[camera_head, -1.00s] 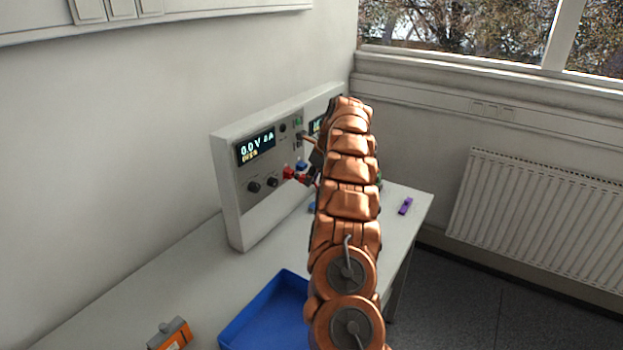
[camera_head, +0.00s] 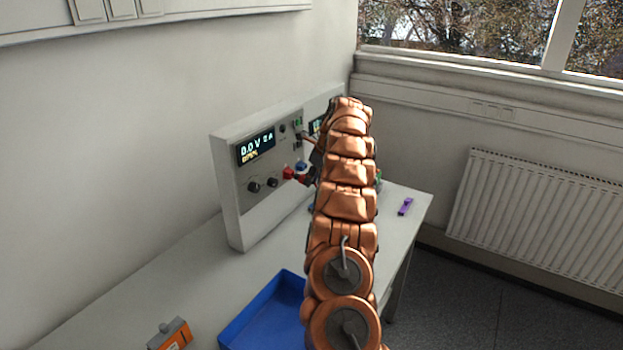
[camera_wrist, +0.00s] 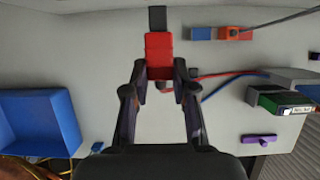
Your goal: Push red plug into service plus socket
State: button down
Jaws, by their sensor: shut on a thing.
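The red plug (camera_wrist: 159,55) is between the two dark fingers of my gripper (camera_wrist: 159,73) in the wrist view. My gripper is shut on it. A dark grey block (camera_wrist: 158,18) lies straight beyond the plug's far end; whether the plug is in a socket I cannot tell. In the head view the red plug (camera_head: 288,173) is at the front of the white cycler panel (camera_head: 230,205), right of two dark knobs. My gripper (camera_head: 307,178) is mostly hidden behind my copper arm there. A red cable (camera_wrist: 215,76) runs right from near the plug.
A blue part (camera_head: 301,167) is beside the red plug. A blue block and an orange-red block (camera_wrist: 235,33) show at upper right in the wrist view. A blue tray (camera_head: 265,310), an orange device (camera_head: 172,335) and a purple piece (camera_head: 405,206) lie on the table.

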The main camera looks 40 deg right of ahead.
aim_at(303, 176)
jog(key=shift+w+a, duration=0.25)
jog(key=shift+w, duration=0.5)
jog(key=shift+w+a, duration=0.2)
jog(key=shift+w, duration=0.55)
dwell(2.7)
jog(key=c, duration=0.9)
grip_release()
jog(key=shift+o, duration=0.2)
jog(key=shift+v, duration=2.55)
jog(key=shift+s+d+r, duration=0.1)
jog(key=shift+s+d, duration=0.05)
jog(key=shift+s, duration=0.25)
jog(key=s+d, duration=0.3)
jog(key=s, duration=0.7)
jog(key=shift+s, duration=0.35)
